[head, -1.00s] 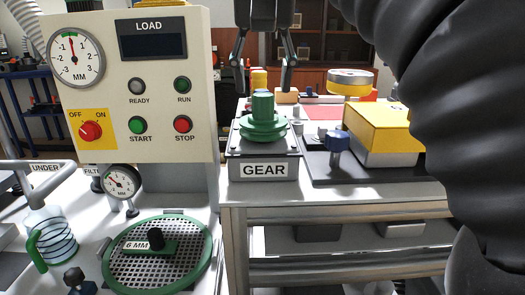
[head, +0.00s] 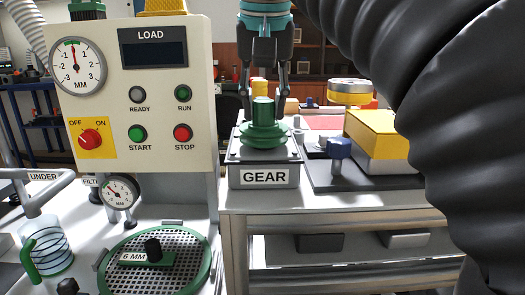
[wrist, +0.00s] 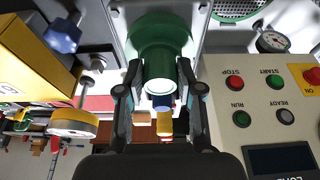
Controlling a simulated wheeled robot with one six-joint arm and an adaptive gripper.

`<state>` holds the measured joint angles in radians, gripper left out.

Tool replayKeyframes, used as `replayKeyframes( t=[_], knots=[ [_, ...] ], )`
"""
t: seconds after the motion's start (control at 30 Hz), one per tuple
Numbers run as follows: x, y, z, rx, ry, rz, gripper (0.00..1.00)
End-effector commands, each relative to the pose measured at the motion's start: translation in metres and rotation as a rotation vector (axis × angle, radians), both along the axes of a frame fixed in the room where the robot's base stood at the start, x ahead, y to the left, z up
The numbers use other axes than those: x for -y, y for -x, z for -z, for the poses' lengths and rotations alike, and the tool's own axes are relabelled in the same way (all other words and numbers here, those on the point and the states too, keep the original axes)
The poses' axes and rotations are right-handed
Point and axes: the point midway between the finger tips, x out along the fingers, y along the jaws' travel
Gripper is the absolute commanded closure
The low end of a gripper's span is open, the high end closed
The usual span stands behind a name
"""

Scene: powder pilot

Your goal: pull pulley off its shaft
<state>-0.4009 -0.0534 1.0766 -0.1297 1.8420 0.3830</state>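The green pulley (head: 264,135) sits upright on the grey box labelled GEAR (head: 264,178), with a wide flange below and a narrow hub on top. In the wrist view the pulley (wrist: 160,50) shows between the two dark fingertips (wrist: 160,82), with small gaps at the sides.
A control panel (head: 150,90) stands close on the left. A yellow box (head: 378,138) and a blue knob (head: 339,148) are on a dark plate to the right. A green-rimmed sieve (head: 205,262) lies at the lower left. My arm covers the upper right.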

Motion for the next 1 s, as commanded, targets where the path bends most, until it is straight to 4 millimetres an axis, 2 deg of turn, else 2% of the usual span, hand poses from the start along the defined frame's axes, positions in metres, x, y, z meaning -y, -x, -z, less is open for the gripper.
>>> replayKeyframes(
  t=[0.03,0.07,0.2,1.0],
  knots=[
    [-0.0001,0.0,0.0003,-0.001,0.0,0.0,1.0],
    [0.0,0.0,0.0,0.0,0.0,0.0,0.67],
    [0.0,0.0001,0.0001,0.0,0.0,0.0,1.0],
    [0.0,-0.0001,-0.0082,0.004,-0.002,-0.001,1.0]
  ],
)
